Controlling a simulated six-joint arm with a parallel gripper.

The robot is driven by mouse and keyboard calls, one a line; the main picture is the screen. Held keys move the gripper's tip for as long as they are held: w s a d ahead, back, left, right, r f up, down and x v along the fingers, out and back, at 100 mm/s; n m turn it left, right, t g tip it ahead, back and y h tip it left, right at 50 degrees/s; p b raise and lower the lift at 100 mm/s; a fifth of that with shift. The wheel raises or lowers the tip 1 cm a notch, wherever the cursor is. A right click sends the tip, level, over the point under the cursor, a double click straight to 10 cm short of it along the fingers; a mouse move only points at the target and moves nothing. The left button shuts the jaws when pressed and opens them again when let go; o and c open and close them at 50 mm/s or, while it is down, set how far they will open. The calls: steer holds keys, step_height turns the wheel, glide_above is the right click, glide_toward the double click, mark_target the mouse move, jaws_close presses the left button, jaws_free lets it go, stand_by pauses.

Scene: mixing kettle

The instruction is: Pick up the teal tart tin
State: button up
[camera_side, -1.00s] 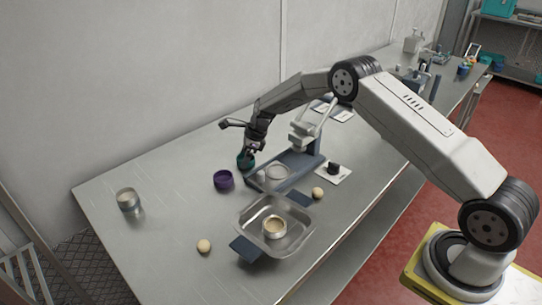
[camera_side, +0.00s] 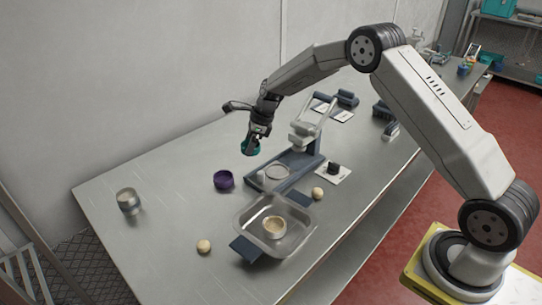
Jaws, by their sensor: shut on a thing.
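The teal tart tin (camera_side: 250,148) is in my gripper (camera_side: 254,138), above the table, to the left of the press. My gripper is shut on the tin and partly hides it. The tin looks tilted. The fingertips are small in this view, so exactly where they grip is hard to see.
A purple tin (camera_side: 223,180) stands on the table (camera_side: 160,230) below and left of my gripper. The press (camera_side: 300,160) is close on the right. A metal tray (camera_side: 245,219) holding a tin (camera_side: 273,227), dough balls (camera_side: 204,246) and a metal can (camera_side: 128,201) are nearer.

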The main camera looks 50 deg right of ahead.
step_height(320, 180, up, 6)
steer(key=f, duration=0.1)
glide_above(272, 172)
steer(key=s+a, duration=0.1)
steer(key=a, duration=0.1)
steer(key=shift+s+a+r, duration=0.1)
steer(key=shift+s+r, duration=0.25)
steer(key=shift+s, duration=0.25)
steer(key=shift+s+r, duration=0.3)
steer(key=shift+s, duration=0.25)
steer(key=shift+w+d+f, duration=0.65)
steer(key=shift+d+f, duration=0.15)
steer(key=shift+f, duration=0.1)
steer(key=shift+w+d+f, duration=0.6)
steer(key=shift+d+f, duration=0.2)
steer(key=shift+f, duration=0.1)
steer(key=shift+f, duration=0.1)
steer(key=shift+f, duration=2.8)
steer(key=shift+f, duration=0.75)
